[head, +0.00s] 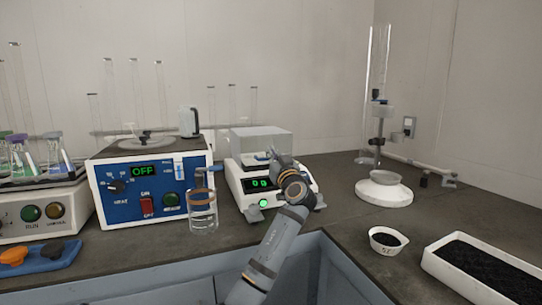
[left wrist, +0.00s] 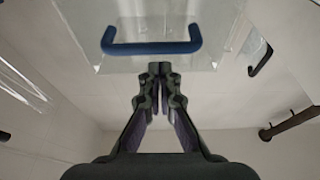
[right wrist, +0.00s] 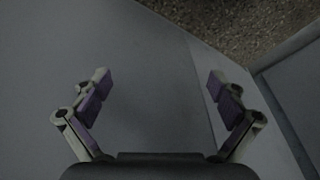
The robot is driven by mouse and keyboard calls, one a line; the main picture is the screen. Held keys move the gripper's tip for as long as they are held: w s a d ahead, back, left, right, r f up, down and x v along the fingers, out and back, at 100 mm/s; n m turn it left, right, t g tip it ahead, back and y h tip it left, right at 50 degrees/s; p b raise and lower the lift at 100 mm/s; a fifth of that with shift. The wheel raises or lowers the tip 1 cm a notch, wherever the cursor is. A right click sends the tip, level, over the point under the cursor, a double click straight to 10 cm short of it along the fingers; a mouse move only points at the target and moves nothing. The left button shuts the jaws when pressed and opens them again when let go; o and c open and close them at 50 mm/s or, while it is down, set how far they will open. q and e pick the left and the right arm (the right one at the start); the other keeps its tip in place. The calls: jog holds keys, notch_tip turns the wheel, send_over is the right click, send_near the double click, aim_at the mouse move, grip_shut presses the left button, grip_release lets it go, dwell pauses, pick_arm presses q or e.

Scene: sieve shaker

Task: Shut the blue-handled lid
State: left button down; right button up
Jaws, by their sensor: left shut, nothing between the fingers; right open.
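The clear box-like lid (head: 258,140) is over the back of the white balance (head: 243,186), which has a green lit display. I cannot tell how far the lid is raised. In the left wrist view, its blue bar handle (left wrist: 152,48) is on the clear panel (left wrist: 205,28). My left gripper (left wrist: 160,68) is shut and empty, its tips just below the handle in that picture; contact is unclear. In the head view, my left arm hides part of the balance's front right and the handle. My right gripper (right wrist: 156,82) is open and empty over a plain grey surface.
A blue-fronted heater (head: 157,187) and a glass beaker (head: 203,212) stand left of the balance. A glass column on a round white base (head: 384,194), a small black-filled bowl (head: 388,249) and a black-filled tray (head: 440,274) are right. Bare bench lies between.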

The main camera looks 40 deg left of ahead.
pick_arm(q)
jog(key=shift+s+d+f+b, duration=0.1)
jog(key=shift+d+f+b, duration=0.1)
jog(key=shift+f+b, duration=0.95)
jog(key=shift+s+d+f, duration=0.1)
jog(key=shift+f, duration=0.05)
pick_arm(e)
jog(key=f, duration=0.1)
jog(key=f+t, duration=0.1)
jog(key=f, duration=0.1)
jog(key=shift+w+a+t, duration=0.25)
jog(key=shift+a+t, duration=0.1)
jog(key=shift+t, duration=0.05)
